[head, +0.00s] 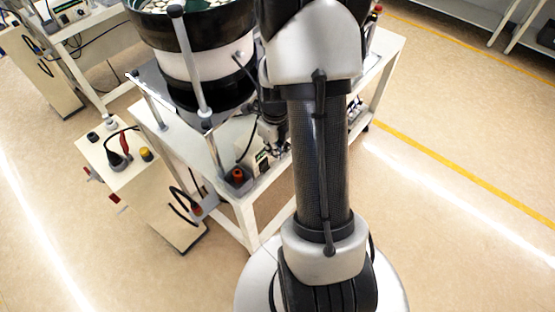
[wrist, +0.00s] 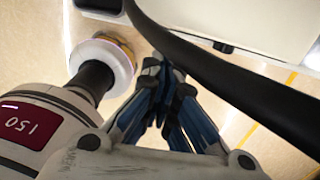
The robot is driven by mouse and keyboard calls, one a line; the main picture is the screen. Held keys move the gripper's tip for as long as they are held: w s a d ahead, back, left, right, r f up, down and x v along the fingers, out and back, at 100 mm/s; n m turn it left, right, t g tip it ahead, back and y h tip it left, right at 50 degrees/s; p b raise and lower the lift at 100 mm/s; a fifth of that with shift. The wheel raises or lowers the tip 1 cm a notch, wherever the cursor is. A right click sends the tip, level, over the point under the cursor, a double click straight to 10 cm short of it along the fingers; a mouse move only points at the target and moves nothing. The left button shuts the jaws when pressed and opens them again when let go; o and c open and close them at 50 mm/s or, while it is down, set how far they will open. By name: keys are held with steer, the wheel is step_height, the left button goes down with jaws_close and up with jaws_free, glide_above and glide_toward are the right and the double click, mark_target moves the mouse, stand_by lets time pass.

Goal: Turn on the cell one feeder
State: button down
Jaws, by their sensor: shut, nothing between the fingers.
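A bowl feeder (head: 178,55), a black and white drum with pale discs in its bowl, stands on a white table (head: 335,98) in the head view. A white control cabinet (head: 160,195) stands to its left, with black knobs, a yellow knob (head: 146,154) and a red part (head: 114,198) on its side. A red-orange knob (head: 238,176) sits at the table's near edge. I cannot tell which control is the feeder's switch. My gripper (wrist: 163,88), with blue-grey fingers, is shut and empty in the wrist view. It is hidden in the head view behind my arm.
A thick black curved cable or tube (wrist: 225,82) crosses close by the gripper in the wrist view, and a white surface (wrist: 235,22) lies beyond. A second bench (head: 85,20) and cabinet stand at the upper left. The floor right of the table is clear.

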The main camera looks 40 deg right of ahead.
steer(key=r, duration=0.3)
steer(key=shift+w+a, duration=0.15)
steer(key=shift+w, duration=0.2)
